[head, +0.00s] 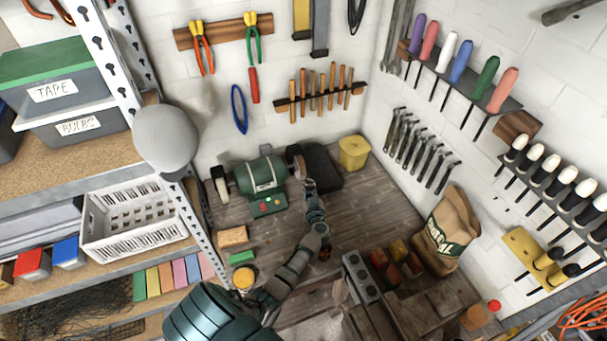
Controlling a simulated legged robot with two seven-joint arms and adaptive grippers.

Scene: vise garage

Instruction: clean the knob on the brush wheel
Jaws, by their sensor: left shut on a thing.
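The bench grinder (262,174) has a green body and stands at the back of the wooden workbench. Its brush wheel (295,153) is a small brownish disc at the right end of the grinder. My left arm reaches across the bench from the bottom. My left gripper (302,172) is right at the brush wheel, shut on the knob. The knob is small and mostly hidden by the fingers. I cannot tell whether it touches the wheel. My right gripper is not in view.
A dark case (322,165) and a yellow bin (354,153) stand right of the grinder. A sponge (232,237) and a yellow-lidded jar (243,277) lie left of my arm. A grey vise (361,277) and a brown sack (447,228) are on the right. Bench between gripper and sack is clear.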

